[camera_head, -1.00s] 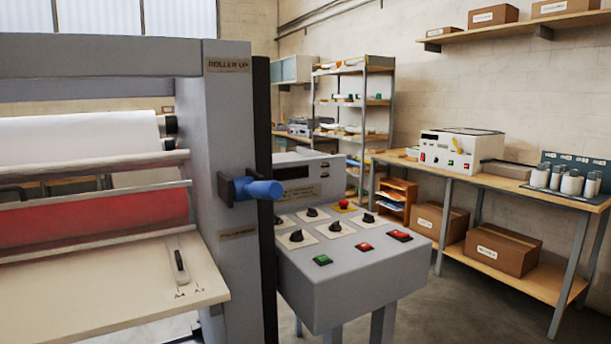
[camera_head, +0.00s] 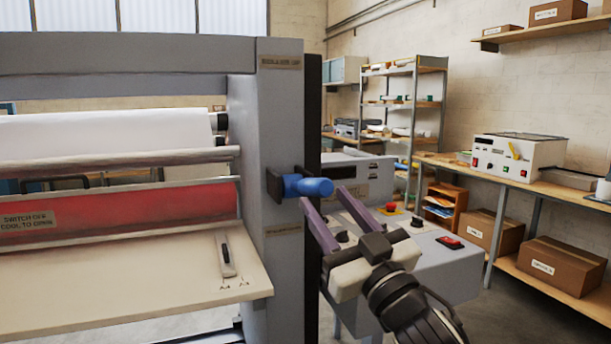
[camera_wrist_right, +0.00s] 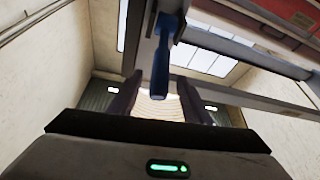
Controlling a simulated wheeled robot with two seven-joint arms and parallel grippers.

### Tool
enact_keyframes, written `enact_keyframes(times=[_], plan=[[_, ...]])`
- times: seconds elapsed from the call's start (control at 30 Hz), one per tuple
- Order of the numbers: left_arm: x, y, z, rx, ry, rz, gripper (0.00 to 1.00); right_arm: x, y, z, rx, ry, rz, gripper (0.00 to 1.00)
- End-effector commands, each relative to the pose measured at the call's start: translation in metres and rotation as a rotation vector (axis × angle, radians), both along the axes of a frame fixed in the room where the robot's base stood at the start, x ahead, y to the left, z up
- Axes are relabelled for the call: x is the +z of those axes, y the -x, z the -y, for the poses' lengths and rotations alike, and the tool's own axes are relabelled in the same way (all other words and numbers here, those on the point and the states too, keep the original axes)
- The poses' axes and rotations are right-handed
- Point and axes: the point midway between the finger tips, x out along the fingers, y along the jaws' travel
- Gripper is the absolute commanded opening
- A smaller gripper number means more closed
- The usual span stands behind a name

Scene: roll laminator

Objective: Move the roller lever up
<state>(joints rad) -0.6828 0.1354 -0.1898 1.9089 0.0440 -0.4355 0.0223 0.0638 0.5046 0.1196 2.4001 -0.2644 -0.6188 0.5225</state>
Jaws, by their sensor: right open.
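The roller lever (camera_head: 308,186) has a blue cylindrical handle on a dark mount. It sits on the grey right-hand post of the laminator (camera_head: 270,120), between an upper "ROLLER UP" label and a lower label too small to read. My right gripper (camera_head: 324,198) is open and empty, with its two purple fingers pointing up just below the handle. In the right wrist view the blue lever (camera_wrist_right: 160,72) shows between the two fingers, near their tips; contact cannot be told. My left gripper is not in view.
A grey control box (camera_head: 440,262) with knobs and buttons stands right of the post, partly behind my right arm. A workbench (camera_head: 560,190) and shelves (camera_head: 400,103) stand farther back.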

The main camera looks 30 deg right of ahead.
Motion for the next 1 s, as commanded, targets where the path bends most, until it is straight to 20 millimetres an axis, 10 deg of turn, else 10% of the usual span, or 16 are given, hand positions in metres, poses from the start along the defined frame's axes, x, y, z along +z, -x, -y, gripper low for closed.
enact_keyframes(times=[0.5, 1.0], plan=[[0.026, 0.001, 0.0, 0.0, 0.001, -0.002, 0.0, 0.033, -0.078, 0.011, -0.001, 0.0, -0.003, 0.44], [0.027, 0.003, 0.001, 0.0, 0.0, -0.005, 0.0, 0.035, -0.089, 0.012, 0.0, 0.0, -0.004, 0.34]])
